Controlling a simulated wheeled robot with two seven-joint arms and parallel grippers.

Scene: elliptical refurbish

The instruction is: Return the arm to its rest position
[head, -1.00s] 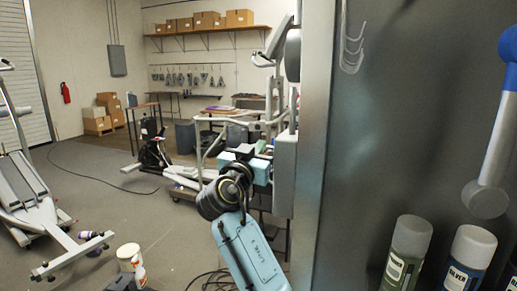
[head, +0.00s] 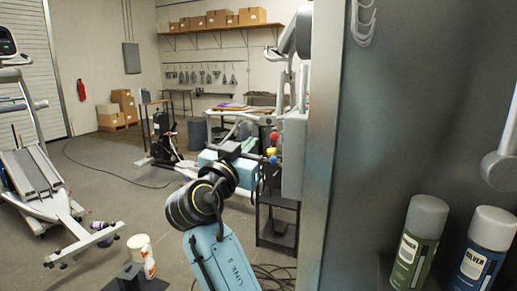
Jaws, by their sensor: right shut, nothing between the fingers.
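My right arm rises from the bottom middle of the head view, its pale blue link and dark wrist joint in front of the workshop floor. My right gripper (head: 230,151) is the small dark part beyond the wrist. It is shut and I see nothing held in it; its fingertips are small and hard to make out. My left arm and left gripper are not in view.
A grey metal panel (head: 415,120) fills the right side, close to the arm. Two spray cans, green (head: 417,240) and blue (head: 481,250), stand before it. A black cart (head: 278,215) stands behind my arm. An exercise machine (head: 38,185) stands left; open floor (head: 120,195) lies between.

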